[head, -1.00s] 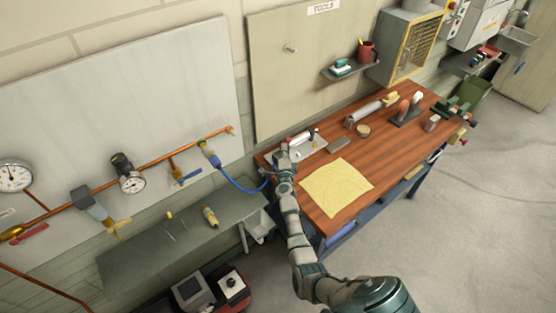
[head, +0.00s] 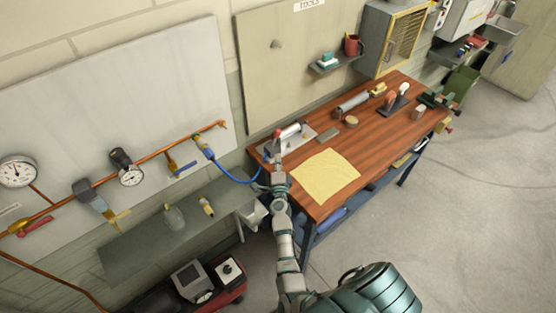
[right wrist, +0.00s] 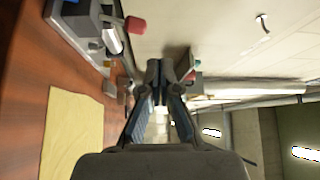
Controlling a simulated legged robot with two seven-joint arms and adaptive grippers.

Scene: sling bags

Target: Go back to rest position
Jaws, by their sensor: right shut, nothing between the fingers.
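My right arm reaches up from the bottom of the head view to the left end of the wooden workbench (head: 375,140). My left gripper is not in view.
A yellow cloth (head: 325,177) lies on the bench, with several tools behind it. A pipe panel with gauges (head: 130,176) and a grey shelf (head: 150,235) stand at left. A red machine (head: 235,290) is on the floor below. The floor at right is clear.

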